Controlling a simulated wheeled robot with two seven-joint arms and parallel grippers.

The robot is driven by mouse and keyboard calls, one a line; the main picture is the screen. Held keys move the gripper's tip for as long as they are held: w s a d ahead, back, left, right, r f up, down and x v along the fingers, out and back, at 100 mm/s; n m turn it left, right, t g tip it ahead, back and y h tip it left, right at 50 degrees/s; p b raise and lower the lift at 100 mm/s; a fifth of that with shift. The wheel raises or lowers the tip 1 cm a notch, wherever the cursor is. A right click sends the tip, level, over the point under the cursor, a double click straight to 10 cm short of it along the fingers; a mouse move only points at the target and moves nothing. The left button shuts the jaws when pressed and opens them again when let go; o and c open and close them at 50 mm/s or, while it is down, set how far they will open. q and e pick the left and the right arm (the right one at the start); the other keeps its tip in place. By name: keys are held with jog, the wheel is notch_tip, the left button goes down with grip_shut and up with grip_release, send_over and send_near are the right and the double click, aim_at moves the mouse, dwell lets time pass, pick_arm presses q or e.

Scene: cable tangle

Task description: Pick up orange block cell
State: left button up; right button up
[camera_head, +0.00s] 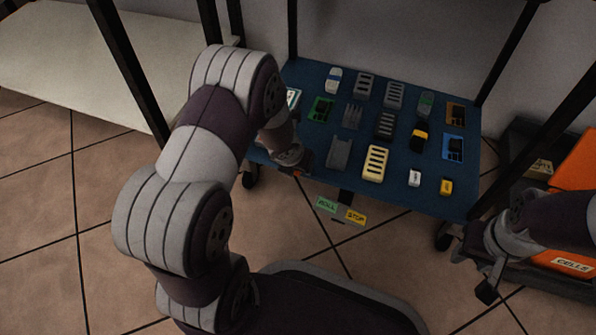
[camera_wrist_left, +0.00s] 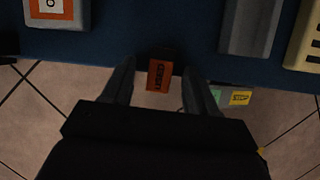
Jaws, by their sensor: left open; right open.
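The orange block cell (camera_wrist_left: 158,75) is a small block with an orange, dark-lettered face and a darker part behind it. In the left wrist view it sits at the near edge of the blue tabletop, between the fingers of my left gripper (camera_wrist_left: 160,88). The fingers are open, with a gap on either side of it. My right gripper (camera_head: 486,284) is open and empty at the lower right, away from the table.
The blue table (camera_head: 320,140) holds several small modules in rows, including a cream slotted block (camera_head: 375,163). Green and yellow tags (camera_head: 342,211) hang at its front edge. An orange bin (camera_head: 575,190) with a label stands at right. Black posts rise around the table.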

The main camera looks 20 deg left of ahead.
pick_arm(q)
jog(key=shift+r, duration=0.1)
jog(key=shift+c, duration=0.3)
grip_shut()
